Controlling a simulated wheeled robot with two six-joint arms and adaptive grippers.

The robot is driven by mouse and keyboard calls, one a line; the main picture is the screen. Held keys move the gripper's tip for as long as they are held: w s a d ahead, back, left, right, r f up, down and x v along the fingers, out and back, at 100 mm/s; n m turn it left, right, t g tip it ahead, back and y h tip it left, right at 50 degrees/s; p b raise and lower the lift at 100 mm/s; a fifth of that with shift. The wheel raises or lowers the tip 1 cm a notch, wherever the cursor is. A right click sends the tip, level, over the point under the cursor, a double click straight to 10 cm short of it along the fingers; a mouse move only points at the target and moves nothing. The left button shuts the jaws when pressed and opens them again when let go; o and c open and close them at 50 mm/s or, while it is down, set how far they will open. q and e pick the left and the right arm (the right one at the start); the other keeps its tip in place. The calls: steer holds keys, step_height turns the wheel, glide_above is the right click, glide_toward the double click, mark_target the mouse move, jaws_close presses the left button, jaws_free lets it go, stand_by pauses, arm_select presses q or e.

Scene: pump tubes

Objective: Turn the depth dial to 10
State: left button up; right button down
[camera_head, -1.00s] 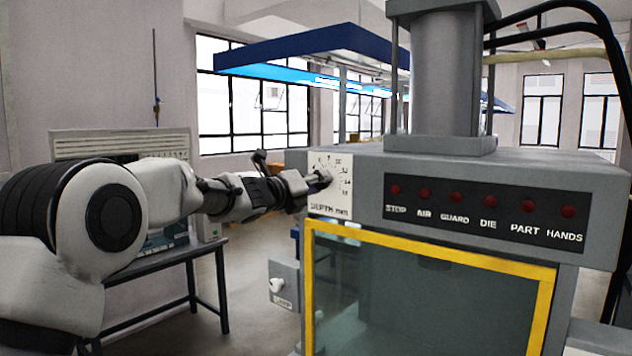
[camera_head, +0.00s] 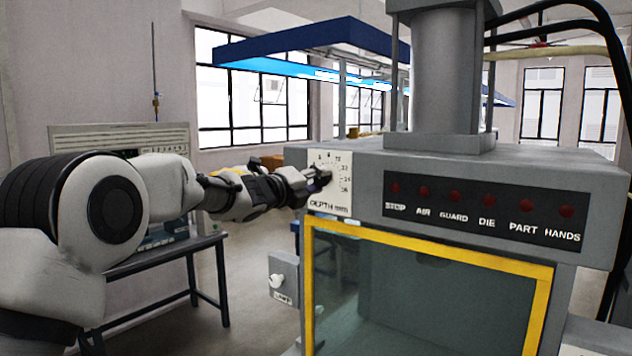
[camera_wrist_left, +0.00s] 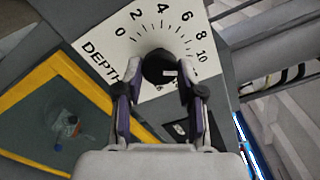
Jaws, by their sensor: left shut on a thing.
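The depth dial's round black knob (camera_wrist_left: 158,66) sits on a white scale plate (camera_wrist_left: 105,30) in the left wrist view, with printed numbers from 0 to 10 showing. A small white mark lies on the knob's right side, on the side of the 10. I cannot tell its exact reading. My left gripper (camera_wrist_left: 158,75) is shut on the knob, one finger on each side, and the right finger hides part of the scale. In the head view, my left gripper (camera_head: 315,181) reaches the knob from the left and partly covers the plate (camera_head: 341,205).
The grey press (camera_head: 340,152) carries a row of red lamps (camera_head: 490,196) right of the dial. A yellow-framed clear guard (camera_head: 430,240) is below it. A lamp switch box (camera_head: 283,277) sticks out lower left. A dark table (camera_head: 200,245) stands behind my left arm.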

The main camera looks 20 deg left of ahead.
arm_select(q)
steer(key=o, duration=1.1)
steer(key=shift+o, duration=0.2)
steer(key=v, duration=1.2)
steer(key=shift+w, duration=0.15)
